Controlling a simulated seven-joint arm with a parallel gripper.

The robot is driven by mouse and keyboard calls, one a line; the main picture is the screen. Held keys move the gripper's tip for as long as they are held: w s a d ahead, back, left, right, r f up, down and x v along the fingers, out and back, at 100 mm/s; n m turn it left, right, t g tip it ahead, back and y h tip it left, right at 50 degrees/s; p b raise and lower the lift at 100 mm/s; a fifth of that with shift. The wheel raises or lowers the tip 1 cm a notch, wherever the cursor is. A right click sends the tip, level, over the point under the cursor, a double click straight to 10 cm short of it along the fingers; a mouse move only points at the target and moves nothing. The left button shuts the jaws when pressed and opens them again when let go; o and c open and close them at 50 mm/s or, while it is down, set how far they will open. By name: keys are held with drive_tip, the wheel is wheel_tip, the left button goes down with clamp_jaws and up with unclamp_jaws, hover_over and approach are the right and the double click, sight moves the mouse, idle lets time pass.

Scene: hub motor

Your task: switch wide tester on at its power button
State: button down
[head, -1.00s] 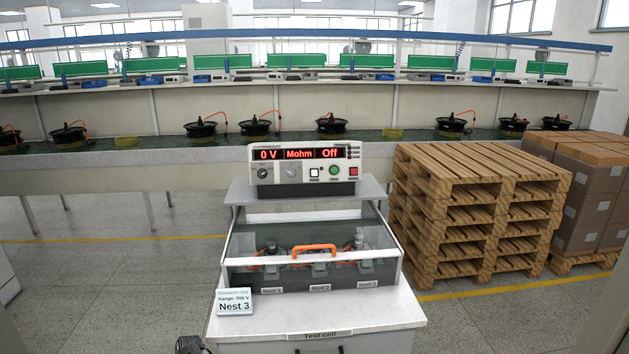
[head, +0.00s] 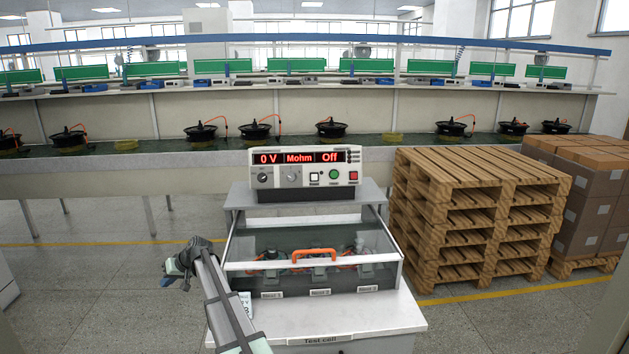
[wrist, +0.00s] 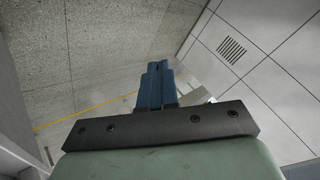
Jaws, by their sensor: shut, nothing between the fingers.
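The wide tester (head: 305,190) stands on the shelf at the back of the test cell. Its red displays read 0 V, Mohm and Off. Its front has two knobs at left, then a white square button (head: 314,177), a round green button (head: 334,174) and a red button (head: 353,175). Their labels are too small to read, so I cannot tell which is the power button. My gripper (head: 166,281) is left of the cell, lower than the tester and well apart from it. In the wrist view its blue fingers (wrist: 155,68) are together and hold nothing.
A clear cover with an orange handle (head: 314,254) closes over several nests in front of the tester. My arm partly hides a card (head: 246,303) on the bench. Wooden pallets (head: 480,215) stand close on the right. The floor left of the cell is free.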

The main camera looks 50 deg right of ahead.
sight(314, 177)
drive_tip(key=s+d+r+m+t+h, duration=0.1)
drive_tip(key=s+d+r+t, duration=0.1)
drive_tip(key=d+r, duration=0.7)
drive_tip(key=s+d+r+m+t, duration=0.15)
drive_tip(key=d+r, duration=0.35)
drive_tip(key=d, duration=0.8)
drive_tip(key=s+d+r+m+t+h, duration=0.1)
drive_tip(key=s+d+r, duration=0.3)
drive_tip(key=s+d, duration=0.3)
drive_tip(key=s+d+r+m+t+h, duration=0.1)
drive_tip(key=s+d+r, duration=0.4)
drive_tip(key=s+d, duration=0.3)
drive_tip(key=s+d+r+m+t+h, duration=0.1)
drive_tip(key=s+d+r, duration=0.3)
drive_tip(key=s+d, duration=0.4)
drive_tip(key=d, duration=0.4)
drive_tip(key=shift+s+r+m, duration=0.15)
drive_tip(key=shift+r+m, duration=0.15)
drive_tip(key=shift+m, duration=0.05)
drive_tip(key=shift+d+t, duration=0.15)
drive_tip(key=shift+t, duration=0.1)
drive_tip(key=shift+w+d+f, duration=0.35)
drive_tip(key=shift+w+d, duration=0.65)
drive_tip(key=shift+w+d+f, duration=0.35)
drive_tip(key=shift+w+d, duration=0.65)
drive_tip(key=shift+w, duration=0.05)
drive_tip(key=shift+w+d+f, duration=0.35)
drive_tip(key=shift+w+d, duration=0.65)
drive_tip(key=shift+w+d+f, duration=0.1)
drive_tip(key=shift+w+d, duration=0.2)
